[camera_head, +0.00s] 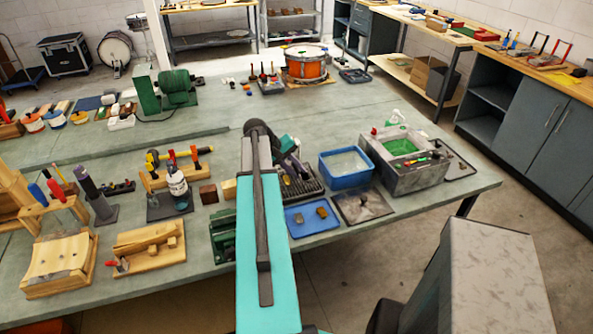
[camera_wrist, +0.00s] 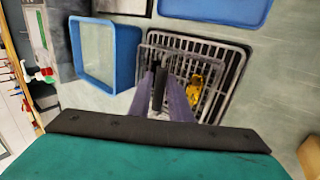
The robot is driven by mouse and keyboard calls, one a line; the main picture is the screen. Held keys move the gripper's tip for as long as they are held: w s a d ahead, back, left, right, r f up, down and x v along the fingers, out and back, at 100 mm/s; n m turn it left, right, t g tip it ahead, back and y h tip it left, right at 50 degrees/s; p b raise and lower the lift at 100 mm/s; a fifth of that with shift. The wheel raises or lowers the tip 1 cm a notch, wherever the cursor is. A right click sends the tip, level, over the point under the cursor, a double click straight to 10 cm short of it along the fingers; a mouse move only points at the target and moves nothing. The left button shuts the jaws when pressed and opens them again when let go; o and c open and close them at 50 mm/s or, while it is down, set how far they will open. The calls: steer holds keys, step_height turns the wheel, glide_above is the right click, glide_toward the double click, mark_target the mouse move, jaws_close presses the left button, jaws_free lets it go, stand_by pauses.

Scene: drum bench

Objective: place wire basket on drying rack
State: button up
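The wire basket (camera_wrist: 209,104) is a pale wire grid with a yellow piece inside, seen from above in the wrist view. My gripper (camera_wrist: 159,78) has its two grey-purple fingers close on either side of a dark upright piece, which looks like the basket's handle. The drying rack (camera_wrist: 240,53), a dark base with pale bars, lies under and around the basket; it also shows in the head view (camera_head: 309,187). I cannot tell whether the basket touches the rack. In the head view my gripper (camera_head: 301,164) is over the rack, and my arm hides much of it.
A blue water tub (camera_head: 346,166) stands right of the rack, with a grey sink (camera_head: 408,178) beyond it. A blue tray (camera_head: 298,227) with small brown blocks and a grey plate (camera_head: 362,205) lie nearer the bench edge. A wooden block (camera_head: 229,189) sits left of my arm.

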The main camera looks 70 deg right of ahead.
steer(key=shift+o, duration=1)
steer(key=shift+r, duration=0.2)
steer(key=b+v, duration=0.3)
steer(key=v, duration=0.9)
